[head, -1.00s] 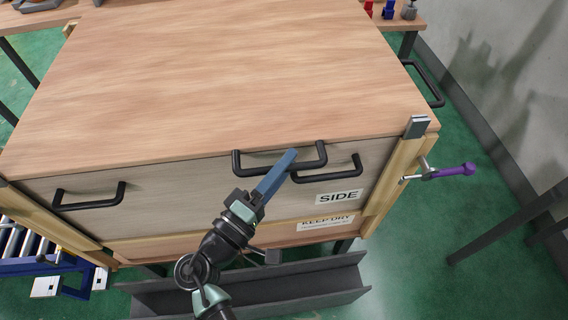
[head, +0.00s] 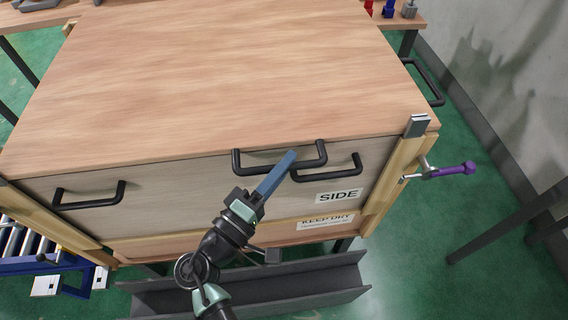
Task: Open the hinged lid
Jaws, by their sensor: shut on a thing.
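The hinged lid (head: 215,70) is a wide wooden panel that covers the top of a large crate (head: 180,180). It lies flat and looks closed. A black handle (head: 241,163) sits at the middle of the lid's front edge. My gripper (head: 289,158) reaches up from below, its blue fingers at this handle's lower bar. It is shut on the lid handle; the fingers hide part of the bar.
The crate's front has two more black handles, at left (head: 88,204) and right (head: 335,175). A purple-handled clamp (head: 450,170) juts out at the right corner. A grey channel (head: 310,285) lies below the front. A roller conveyor (head: 25,240) stands at the lower left.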

